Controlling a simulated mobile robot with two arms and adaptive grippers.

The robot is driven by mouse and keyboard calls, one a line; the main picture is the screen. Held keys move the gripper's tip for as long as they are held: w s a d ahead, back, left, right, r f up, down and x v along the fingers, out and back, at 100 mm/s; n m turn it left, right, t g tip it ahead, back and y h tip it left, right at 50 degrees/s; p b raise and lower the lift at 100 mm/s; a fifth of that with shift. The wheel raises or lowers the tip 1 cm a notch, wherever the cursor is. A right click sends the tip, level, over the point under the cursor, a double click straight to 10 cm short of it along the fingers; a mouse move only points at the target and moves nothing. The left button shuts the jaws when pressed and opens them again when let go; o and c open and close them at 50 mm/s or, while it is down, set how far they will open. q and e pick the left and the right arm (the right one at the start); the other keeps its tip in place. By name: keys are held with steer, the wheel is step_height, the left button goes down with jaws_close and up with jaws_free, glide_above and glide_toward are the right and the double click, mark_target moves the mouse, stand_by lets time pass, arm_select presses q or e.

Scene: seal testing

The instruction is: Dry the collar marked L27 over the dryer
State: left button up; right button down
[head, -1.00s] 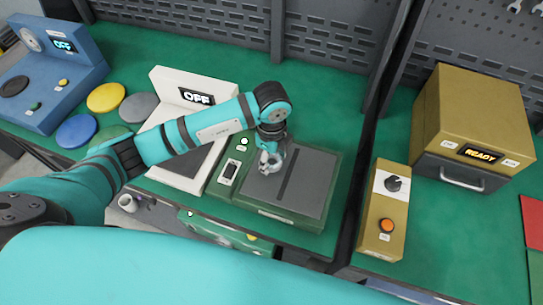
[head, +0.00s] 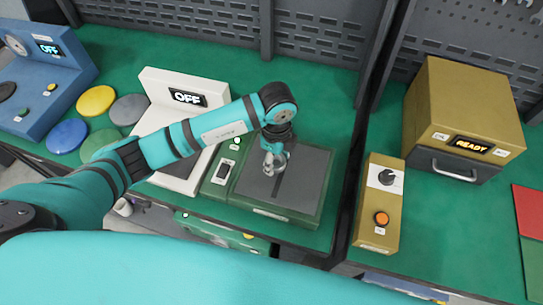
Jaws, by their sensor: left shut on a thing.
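My left gripper (head: 270,168) is above the dark plate of a green unit (head: 287,213), which looks like the dryer. The plate has a darker slot (head: 280,186) running front to back, and the gripper is over its far part. The gripper is shut on a small light grey thing (head: 280,160), probably the collar. Most of it is hidden by the fingers, and no L27 mark can be read. I cannot tell how far it is above the plate. My right gripper is not in view.
A rocker switch (head: 226,171) and a lit white lamp (head: 237,147) are on the unit's left. A white device reading OFF (head: 157,85) stands behind-left. An ochre control box (head: 381,205) and an ochre drawer unit reading READY (head: 465,105) stand right. Coloured discs (head: 96,100) lie far left.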

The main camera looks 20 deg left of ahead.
arm_select(q)
steer(key=shift+d, duration=0.9)
steer(key=shift+s+d+b, duration=0.15)
steer(key=shift+d+b, duration=0.2)
steer(key=shift+d, duration=2.3)
steer(key=shift+r, duration=0.1)
step_height(320, 180, up, 9)
steer(key=p, duration=0.7)
